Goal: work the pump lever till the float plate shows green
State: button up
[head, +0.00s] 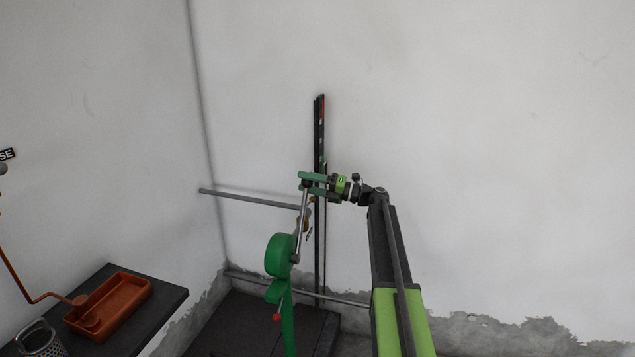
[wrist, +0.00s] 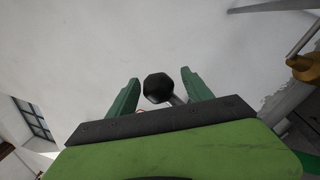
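The pump (head: 279,255) is green and stands in the corner. Its lever (head: 301,222) is a grey metal rod that rises steeply from the pump head, leaning slightly right, to a black knob (head: 307,184). My gripper (head: 302,181) is at the knob, with green fingers above and below it. In the wrist view the knob (wrist: 158,88) sits between my two fingers (wrist: 160,76), with a gap on each side. A tall dark gauge post (head: 319,130) behind has a red mark near its top. I cannot make out a separate float plate; my gripper covers part of the post.
Horizontal grey pipes (head: 250,199) run along the wall behind the pump. The wall to the right is bare.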

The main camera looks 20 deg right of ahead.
jog(key=shift+d, duration=0.2)
jog(key=b+v, duration=0.2)
jog(key=v, duration=1.5)
